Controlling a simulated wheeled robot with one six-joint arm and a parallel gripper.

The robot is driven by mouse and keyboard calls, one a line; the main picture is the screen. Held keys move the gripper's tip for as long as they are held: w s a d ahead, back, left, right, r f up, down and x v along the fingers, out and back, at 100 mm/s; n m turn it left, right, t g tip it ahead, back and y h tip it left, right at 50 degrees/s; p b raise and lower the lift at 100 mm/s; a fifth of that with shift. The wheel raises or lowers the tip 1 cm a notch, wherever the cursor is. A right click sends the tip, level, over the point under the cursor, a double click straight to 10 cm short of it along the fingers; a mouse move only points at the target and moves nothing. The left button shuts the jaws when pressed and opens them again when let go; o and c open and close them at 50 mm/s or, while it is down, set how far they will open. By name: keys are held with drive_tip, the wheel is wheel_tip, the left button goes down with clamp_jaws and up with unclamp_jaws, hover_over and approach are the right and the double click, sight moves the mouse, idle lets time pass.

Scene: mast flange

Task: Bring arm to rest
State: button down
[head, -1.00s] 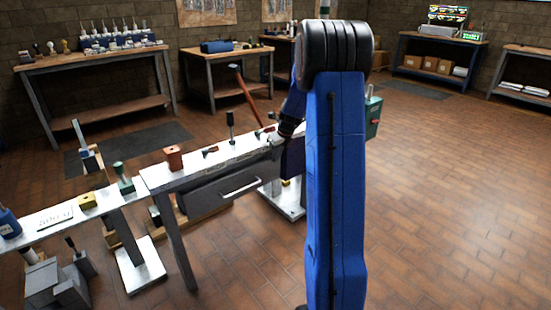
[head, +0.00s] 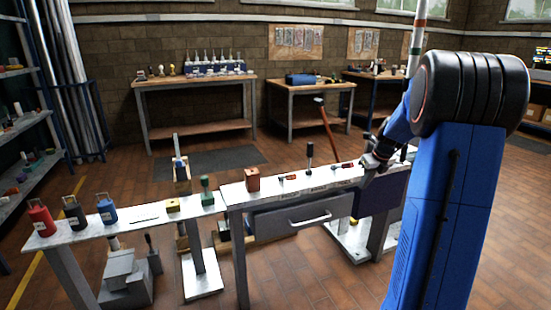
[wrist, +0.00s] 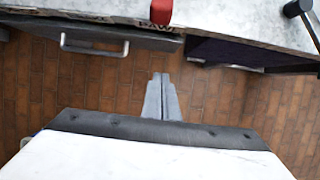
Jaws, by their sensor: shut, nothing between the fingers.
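My gripper (wrist: 162,98) is shut and empty in the wrist view, its two grey fingers together. They are seen over the brick floor, just in front of the bench edge. In the head view my gripper (head: 372,160) shows dark and small by the right part of the work bench (head: 236,192); its fingertips are hard to make out there. My blue arm rises large at the right of the head view and bends down toward the bench. It hides the bench's right end.
The bench has a drawer with a handle (head: 310,219) below its top. A red block (head: 252,180), a dark-handled tool (head: 309,157) and a red-handled hammer (head: 326,125) are on or behind it. Red (head: 40,218), dark and blue canisters stand at left. Floor at centre front is clear.

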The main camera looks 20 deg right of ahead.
drive_tip(key=s+a+r+n, duration=0.4)
drive_tip(key=s+a+n, duration=0.35)
drive_tip(key=a, duration=0.45)
drive_tip(key=s+a+r+n, duration=0.4)
drive_tip(key=s+a+n, duration=0.4)
drive_tip(key=a, duration=0.4)
drive_tip(key=s+a+f+n, duration=0.1)
drive_tip(key=s+a+n, duration=0.4)
drive_tip(key=s+n, duration=0.5)
drive_tip(key=s+a+f+n, duration=0.2)
drive_tip(key=s+a+n, duration=0.3)
drive_tip(key=s+n, duration=0.5)
drive_tip(key=shift+a+f, duration=0.3)
drive_tip(key=shift+a, duration=0.1)
